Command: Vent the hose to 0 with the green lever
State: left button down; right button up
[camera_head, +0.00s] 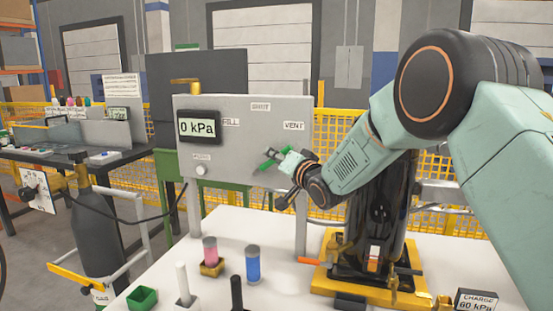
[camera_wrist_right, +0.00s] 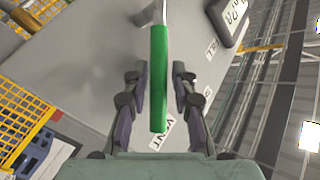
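The green lever (camera_head: 266,162) is on the grey panel (camera_head: 240,150), which carries the labels FILL, SHUT and VENT. The panel's display (camera_head: 198,128) reads 0 kPa. My right gripper (camera_head: 281,156) is at the lever, below the VENT label (camera_head: 293,126). In the right wrist view the green lever (camera_wrist_right: 158,80) runs between the two fingers, with a gap on each side, so the gripper is open around it. There the lever's free end lies close to the VENT label (camera_wrist_right: 171,131). My left gripper is not in view.
A black cylinder on a yellow base (camera_head: 325,282) stands right of the panel. A charge display (camera_head: 476,301) reads 60 kPa. Pink (camera_head: 210,250) and blue (camera_head: 253,264) capped cylinders and a green box (camera_head: 142,298) are on the white table (camera_head: 290,270). A dark gas bottle (camera_head: 96,235) stands left.

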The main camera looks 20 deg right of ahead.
jog(key=shift+w+a+f, duration=0.1)
jog(key=shift+w+f, duration=0.05)
jog(key=shift+w, duration=0.1)
jog(key=shift+s, duration=0.2)
jog(key=c, duration=0.4)
grip_shut()
